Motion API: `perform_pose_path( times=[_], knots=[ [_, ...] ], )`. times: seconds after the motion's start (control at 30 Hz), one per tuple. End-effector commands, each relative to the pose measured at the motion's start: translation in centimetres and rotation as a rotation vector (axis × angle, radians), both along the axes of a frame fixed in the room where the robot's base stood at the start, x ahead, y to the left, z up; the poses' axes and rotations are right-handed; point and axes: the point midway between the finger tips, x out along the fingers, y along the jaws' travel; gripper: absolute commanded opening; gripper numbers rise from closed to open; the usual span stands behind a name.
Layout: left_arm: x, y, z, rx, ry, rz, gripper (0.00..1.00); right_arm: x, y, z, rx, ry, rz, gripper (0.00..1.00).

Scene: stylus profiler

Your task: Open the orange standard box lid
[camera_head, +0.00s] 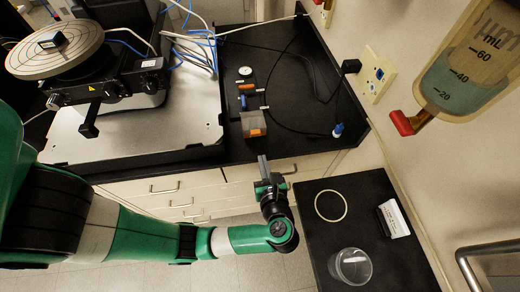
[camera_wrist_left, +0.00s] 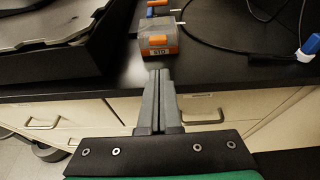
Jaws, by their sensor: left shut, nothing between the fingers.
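The orange standard box (camera_head: 252,123) sits on the black bench top near its front edge. It has an orange base and a greyish lid that looks closed. In the left wrist view the box (camera_wrist_left: 158,40) shows an "STD" label on its front, straight ahead of the fingers. My left gripper (camera_head: 263,160) is shut and empty, just in front of the bench edge and short of the box; its fingers also show in the left wrist view (camera_wrist_left: 160,75). My right gripper is not in view.
Small orange-and-dark items (camera_head: 247,90) lie behind the box. The profiler (camera_head: 105,75) stands to the left on a pale plate (camera_head: 130,135). A black cable (camera_head: 290,60) loops to the right. A lower black surface (camera_head: 370,210) holds a ring and a clear beaker (camera_head: 351,266).

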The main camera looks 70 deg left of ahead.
Motion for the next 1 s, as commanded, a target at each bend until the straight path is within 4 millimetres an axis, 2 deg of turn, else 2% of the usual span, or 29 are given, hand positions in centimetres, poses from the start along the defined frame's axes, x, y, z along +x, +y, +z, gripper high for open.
perform_pose_path(
  times=[0.17,0.4,0.53,0.7,1.0],
  knots=[
    [0.3,2.0,-0.7,0.000,0.002,0.006,0.00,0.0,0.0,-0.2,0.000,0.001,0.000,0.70],
    [1.2,6.4,-2.3,0.000,0.001,0.006,0.00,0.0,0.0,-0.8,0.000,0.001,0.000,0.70],
    [1.6,8.1,-2.9,0.000,0.000,0.004,0.00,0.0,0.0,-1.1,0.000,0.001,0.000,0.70],
    [1.8,9.1,-3.2,0.000,0.001,0.002,0.00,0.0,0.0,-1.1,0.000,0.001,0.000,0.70],
    [1.8,9.1,-3.1,0.000,-0.001,0.001,0.00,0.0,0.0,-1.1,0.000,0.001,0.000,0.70]
  ],
)
